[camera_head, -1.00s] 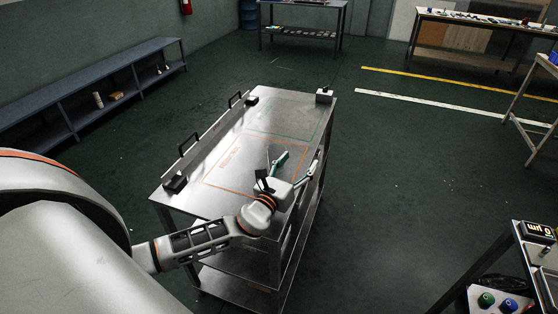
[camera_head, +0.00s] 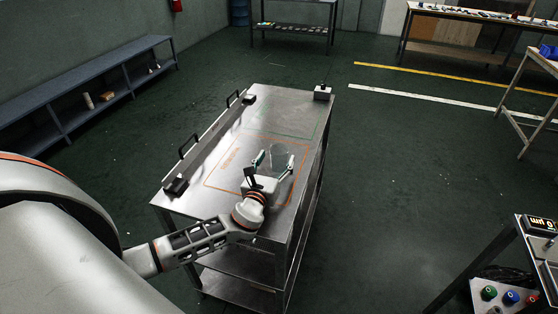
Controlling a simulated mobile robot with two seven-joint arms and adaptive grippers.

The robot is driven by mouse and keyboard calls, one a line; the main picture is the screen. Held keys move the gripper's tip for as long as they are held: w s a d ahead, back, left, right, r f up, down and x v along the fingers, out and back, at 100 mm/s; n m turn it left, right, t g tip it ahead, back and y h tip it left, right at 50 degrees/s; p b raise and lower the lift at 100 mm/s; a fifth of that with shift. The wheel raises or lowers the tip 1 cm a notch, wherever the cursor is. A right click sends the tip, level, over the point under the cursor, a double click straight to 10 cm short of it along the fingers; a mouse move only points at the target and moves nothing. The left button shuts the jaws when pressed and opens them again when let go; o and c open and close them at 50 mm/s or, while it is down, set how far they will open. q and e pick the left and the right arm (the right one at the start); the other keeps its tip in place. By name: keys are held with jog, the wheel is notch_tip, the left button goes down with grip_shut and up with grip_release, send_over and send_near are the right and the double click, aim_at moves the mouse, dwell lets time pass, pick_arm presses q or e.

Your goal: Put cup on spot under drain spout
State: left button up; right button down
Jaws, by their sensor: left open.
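A clear cup (camera_head: 280,153) stands on the metal cart (camera_head: 232,190), near the orange-outlined area. It is faint and see-through, so its exact edges are hard to make out. My left gripper (camera_head: 274,162) is open over the cart top. Its two fingers appear on either side of the cup's near part; I cannot tell whether they touch it. The drain spout and the spot under it are not recognizable in this view. My right gripper is not in view.
Two black handles (camera_head: 188,147) line the cart's left edge. A small box (camera_head: 322,93) sits at its far right corner. A control panel with coloured buttons (camera_head: 511,297) is at lower right. Open green floor lies right of the cart.

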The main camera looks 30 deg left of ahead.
aim_at(282, 147)
pick_arm(q)
jog(key=shift+x, duration=1.95)
jog(key=shift+r, duration=0.15)
jog(key=c, duration=1.2)
jog(key=shift+c, duration=0.7)
jog(key=shift+r, duration=0.1)
